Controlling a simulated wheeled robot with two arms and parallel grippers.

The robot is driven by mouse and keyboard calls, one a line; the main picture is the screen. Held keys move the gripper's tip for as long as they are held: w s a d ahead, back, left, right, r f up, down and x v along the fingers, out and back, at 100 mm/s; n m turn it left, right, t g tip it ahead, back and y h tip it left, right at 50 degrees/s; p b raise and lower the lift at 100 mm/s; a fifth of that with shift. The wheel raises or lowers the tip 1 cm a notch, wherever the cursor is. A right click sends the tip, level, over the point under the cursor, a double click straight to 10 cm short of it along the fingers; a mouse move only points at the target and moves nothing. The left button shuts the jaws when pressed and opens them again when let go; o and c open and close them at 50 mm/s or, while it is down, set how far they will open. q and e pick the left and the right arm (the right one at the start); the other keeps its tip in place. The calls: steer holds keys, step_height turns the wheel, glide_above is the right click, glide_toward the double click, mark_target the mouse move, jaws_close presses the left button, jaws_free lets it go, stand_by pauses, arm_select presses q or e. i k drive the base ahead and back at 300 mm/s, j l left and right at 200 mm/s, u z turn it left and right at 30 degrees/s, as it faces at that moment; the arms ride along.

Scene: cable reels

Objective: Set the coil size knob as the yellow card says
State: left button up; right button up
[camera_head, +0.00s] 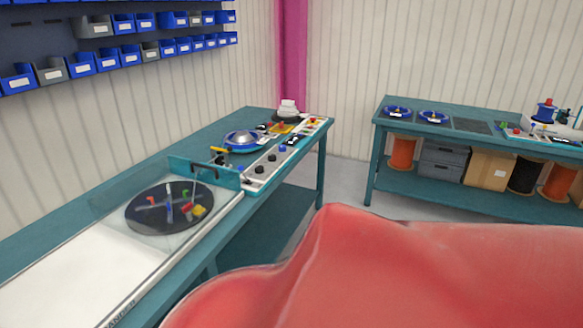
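A grey control panel (266,168) runs along the front edge of the teal bench on the left. It carries several small dark knobs, among them one near its near end (260,170) and one a little further back (271,158). Their labels and pointer positions are too small to read, so I cannot tell which is the coil size knob. A small yellow patch (282,129) lies near the far end of the bench; I cannot tell whether it is the yellow card, and no writing is readable. Neither of my grippers is in view.
A large smooth red surface (400,275) close to the camera hides the lower right. A clear-covered dark turntable (165,208) and a blue-and-silver dome (241,140) are on the left bench. A second teal bench (470,125) with reels stands at the right; floor shows between the benches.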

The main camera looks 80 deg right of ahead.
mark_target(260, 169)
steer(key=z, duration=2.45)
steer(key=u, duration=0.3)
steer(key=i+l+u, duration=0.45)
steer(key=l, duration=0.15)
steer(key=i+l+u, duration=0.25)
steer(key=k+l, duration=0.1)
